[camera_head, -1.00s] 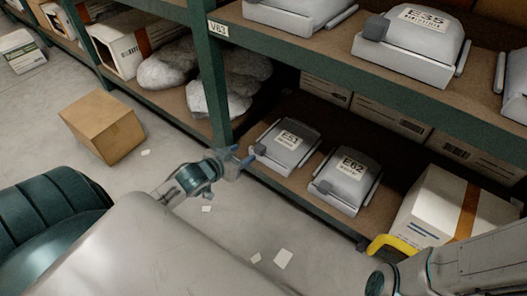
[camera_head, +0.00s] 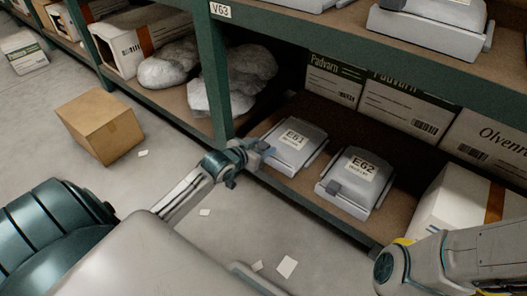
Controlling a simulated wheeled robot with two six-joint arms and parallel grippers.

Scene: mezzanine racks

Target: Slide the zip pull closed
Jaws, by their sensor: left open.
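A grey case labelled E61 (camera_head: 298,143) lies on the lower shelf. A similar case labelled E62 (camera_head: 357,176) lies to its right, with a dark grey block (camera_head: 333,188) at its near left edge. I cannot tell for sure which part is the zip pull. My left gripper (camera_head: 262,150) is open at the near left edge of the E61 case, and it covers that corner. I cannot tell whether it touches the case. My right arm shows at the lower right, but its gripper is not in view.
The lower shelf sits under an upper shelf (camera_head: 360,48) with a green edge. A green post (camera_head: 212,75) stands left of the cases. Cartons (camera_head: 400,108) stand behind them and a white box (camera_head: 450,205) to the right. A cardboard box (camera_head: 100,125) and paper scraps lie on the floor.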

